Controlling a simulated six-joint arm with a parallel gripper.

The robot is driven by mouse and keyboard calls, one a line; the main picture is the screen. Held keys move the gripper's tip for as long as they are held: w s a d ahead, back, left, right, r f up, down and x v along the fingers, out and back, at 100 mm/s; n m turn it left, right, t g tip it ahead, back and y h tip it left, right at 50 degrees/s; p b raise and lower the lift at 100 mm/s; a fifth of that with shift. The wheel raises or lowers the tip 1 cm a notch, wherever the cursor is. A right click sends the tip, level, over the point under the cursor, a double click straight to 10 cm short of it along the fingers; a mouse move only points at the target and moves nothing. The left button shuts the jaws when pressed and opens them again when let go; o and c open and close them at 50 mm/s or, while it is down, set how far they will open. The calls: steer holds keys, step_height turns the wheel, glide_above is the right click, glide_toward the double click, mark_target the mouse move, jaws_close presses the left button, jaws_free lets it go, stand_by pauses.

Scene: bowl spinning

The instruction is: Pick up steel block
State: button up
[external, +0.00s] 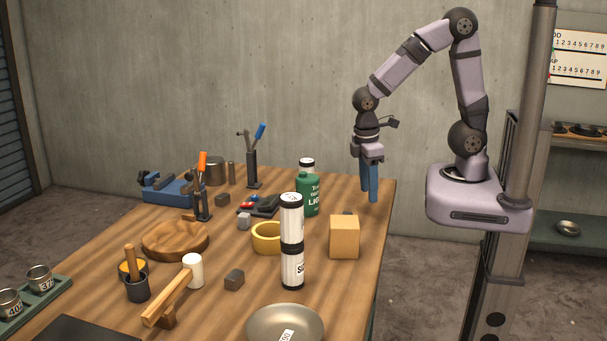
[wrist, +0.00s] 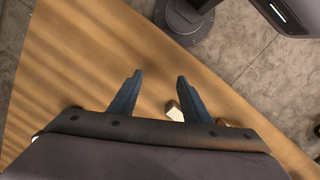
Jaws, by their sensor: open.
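Small grey blocks lie on the wooden table. A lighter grey block (external: 244,221) sits left of the yellow tape roll, a darker block (external: 234,279) is nearer the front, and another dark block (external: 222,199) lies further back. I cannot tell for sure which is the steel block. My gripper (external: 371,196) hangs pointing down above the table's far right corner, right of all three and well apart from them. In the wrist view my gripper (wrist: 159,78) has its blue fingers spread, with nothing held. A small pale block (wrist: 175,111) shows there beside the right finger.
A tan wooden block (external: 344,238), tall white-and-black canister (external: 292,240), green bottle (external: 308,194) and yellow tape roll (external: 267,237) crowd the right half. A mallet (external: 174,290), wooden bowl (external: 175,240) and metal bowl (external: 284,326) stand nearer. The far right corner is mostly clear.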

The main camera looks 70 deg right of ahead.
mark_target(345, 212)
steer(key=w+a+r+n+h+p, duration=0.25)
steer(key=w+a+n, duration=0.25)
steer(key=a+n, duration=0.6)
steer(key=shift+h, duration=0.45)
steer(key=shift+p+x, duration=1.6)
steer(key=shift+x, duration=2.2)
steer(key=shift+w+a, duration=0.2)
jaws_close()
